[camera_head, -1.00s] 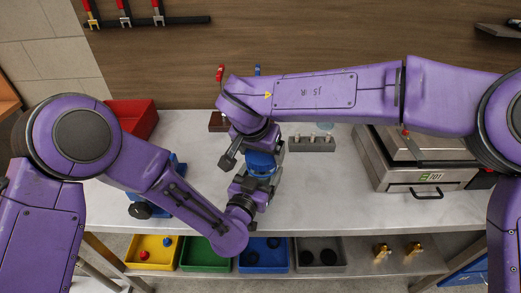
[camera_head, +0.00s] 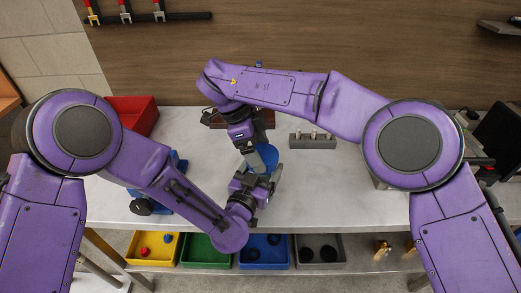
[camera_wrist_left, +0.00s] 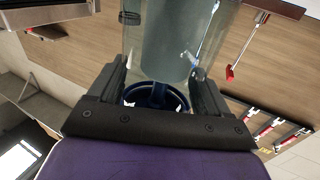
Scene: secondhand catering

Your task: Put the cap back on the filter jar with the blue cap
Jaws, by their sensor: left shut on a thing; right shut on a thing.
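The filter jar (camera_wrist_left: 165,45) is a clear cylinder with a grey core, shown in the left wrist view. My left gripper (camera_wrist_left: 160,88) is shut on it, one finger on each side; in the head view the left hand (camera_head: 252,187) is above the bench. A dark blue ring (camera_wrist_left: 155,96) shows between those fingers. In the head view the blue cap (camera_head: 275,168) is at the jar, partly hidden by both hands. My right gripper (camera_head: 264,157) is shut on the cap from above. Whether the cap is seated or only against the jar cannot be told.
A grey block with several pegs (camera_head: 312,141) stands right of the hands. A blue device (camera_head: 142,206) and a red bin (camera_head: 133,112) are at left. Coloured trays (camera_head: 207,246) line the shelf below.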

